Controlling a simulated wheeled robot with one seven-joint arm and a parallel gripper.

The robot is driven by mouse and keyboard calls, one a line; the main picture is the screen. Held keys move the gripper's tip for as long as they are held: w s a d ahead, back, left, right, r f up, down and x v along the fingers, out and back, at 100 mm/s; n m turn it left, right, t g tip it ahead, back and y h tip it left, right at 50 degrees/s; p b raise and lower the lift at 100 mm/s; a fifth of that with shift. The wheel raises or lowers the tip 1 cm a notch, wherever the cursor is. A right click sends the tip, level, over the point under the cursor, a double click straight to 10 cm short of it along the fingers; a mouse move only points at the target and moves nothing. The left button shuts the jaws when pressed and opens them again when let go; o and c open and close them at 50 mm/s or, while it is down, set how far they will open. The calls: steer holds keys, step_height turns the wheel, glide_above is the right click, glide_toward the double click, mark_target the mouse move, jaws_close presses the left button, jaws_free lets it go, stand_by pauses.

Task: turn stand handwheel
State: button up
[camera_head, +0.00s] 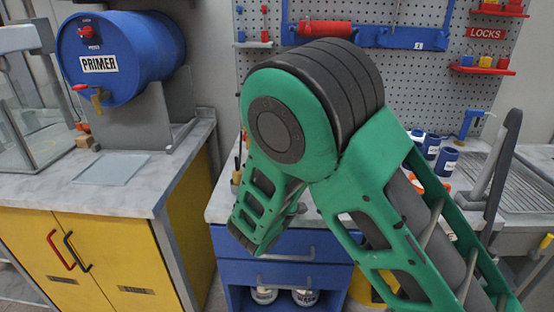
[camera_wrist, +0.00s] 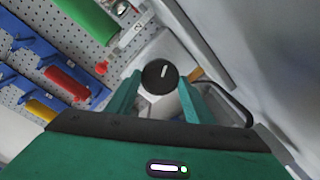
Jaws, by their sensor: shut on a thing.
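In the wrist view a round black knob-like part (camera_wrist: 152,68) with a white mark on its face sits between the two teal fingers of my gripper (camera_wrist: 160,86). The fingers are closed on it from both sides. It appears to be the stand handwheel, though its full shape does not show. In the head view my green arm covers the middle, and my gripper and the part it holds are hidden.
A blue PRIMER drum (camera_head: 127,52) rests on a grey cradle above yellow cabinets (camera_head: 105,262) at left. A blue drawer bench (camera_head: 285,246) stands behind my arm. A pegboard (camera_head: 425,75) hangs behind. The wrist view shows a dark curved bar (camera_wrist: 238,103) right of my fingers.

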steer(key=shift+d+f, duration=0.15)
steer(key=shift+f, duration=0.15)
steer(key=o, duration=1)
steer(key=shift+o, duration=0.2)
steer(key=shift+r, duration=0.1)
steer(key=s, duration=1)
steer(key=shift+s+r, duration=0.2)
steer(key=shift+s, duration=0.1)
